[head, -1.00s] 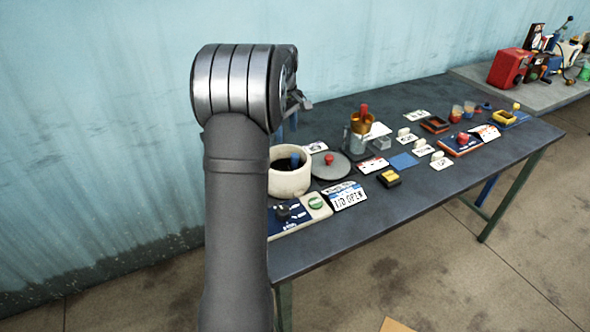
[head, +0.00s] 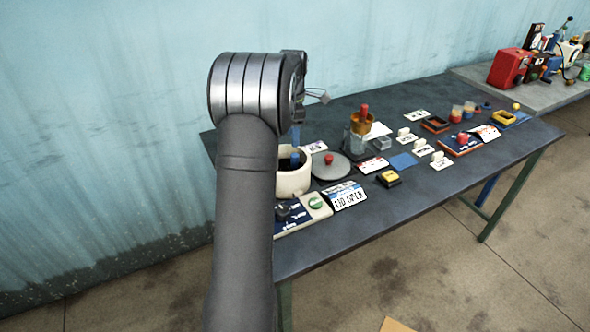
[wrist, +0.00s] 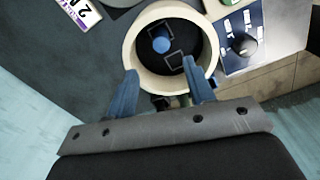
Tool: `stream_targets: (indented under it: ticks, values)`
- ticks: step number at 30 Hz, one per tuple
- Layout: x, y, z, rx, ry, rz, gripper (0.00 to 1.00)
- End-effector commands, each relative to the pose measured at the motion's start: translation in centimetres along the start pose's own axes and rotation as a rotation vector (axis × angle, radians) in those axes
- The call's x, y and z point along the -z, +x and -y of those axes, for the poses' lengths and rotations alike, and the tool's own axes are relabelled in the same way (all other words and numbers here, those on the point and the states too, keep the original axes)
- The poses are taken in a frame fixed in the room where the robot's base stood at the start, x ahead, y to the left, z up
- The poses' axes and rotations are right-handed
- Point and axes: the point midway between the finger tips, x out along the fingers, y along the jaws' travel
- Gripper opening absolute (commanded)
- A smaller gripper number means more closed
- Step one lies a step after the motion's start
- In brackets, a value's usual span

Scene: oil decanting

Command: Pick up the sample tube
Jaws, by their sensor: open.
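A cream round pot (head: 293,183) with a dark inside stands open near the left end of the table; its rim also shows in the wrist view (wrist: 135,45). A blue round top (wrist: 161,45), which looks like the sample tube's cap, sits inside the pot between black brackets; its blue also shows in the head view (head: 295,158). My gripper (wrist: 160,69) is open and empty, its two blue fingers over the near side of the pot, with the blue top beyond and between the fingertips. In the head view my arm hides most of the gripper, and one blue finger (head: 296,135) shows above the pot.
A grey lid (head: 340,171) with a red knob lies right of the pot. A control panel (head: 294,217) with a green button is at the pot's near side. A glass vessel with a copper-coloured funnel (head: 362,123), cards and trays stand farther right. The table's front right is clear.

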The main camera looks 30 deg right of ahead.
Motion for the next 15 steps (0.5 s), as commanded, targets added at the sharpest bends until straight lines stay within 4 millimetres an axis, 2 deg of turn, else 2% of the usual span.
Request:
stream_targets:
  ticks: [1,6,15]
  values:
    - [0.0,1.2,0.0,0.003,0.000,-0.001,0.49]
    - [0.0,3.9,0.0,0.001,0.001,0.000,0.49]
    - [-0.3,6.4,0.2,0.002,0.002,-0.001,0.49]
